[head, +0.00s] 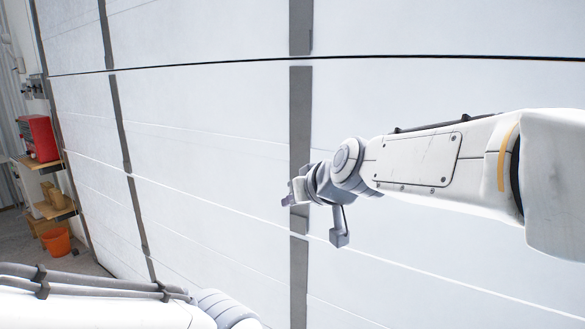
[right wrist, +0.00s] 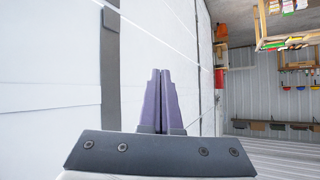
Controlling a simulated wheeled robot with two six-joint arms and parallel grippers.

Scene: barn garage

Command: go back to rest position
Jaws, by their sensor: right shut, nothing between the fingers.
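My right arm comes in from the right in the head view, raised and stretched out in front of the white panelled door. My right gripper (head: 290,194) is at its far end, small and partly hidden by the wrist. In the right wrist view the two fingers of my right gripper (right wrist: 161,75) stand together, shut, with nothing held. My left arm shows only in part along the bottom left of the head view, and its gripper is out of the picture.
A large white panelled door (head: 215,130) with grey strips fills most of the head view. At the far left are a red box (head: 38,138) on a wooden shelf and an orange bucket (head: 57,241) on the floor. Shelves (right wrist: 285,38) show sideways in the right wrist view.

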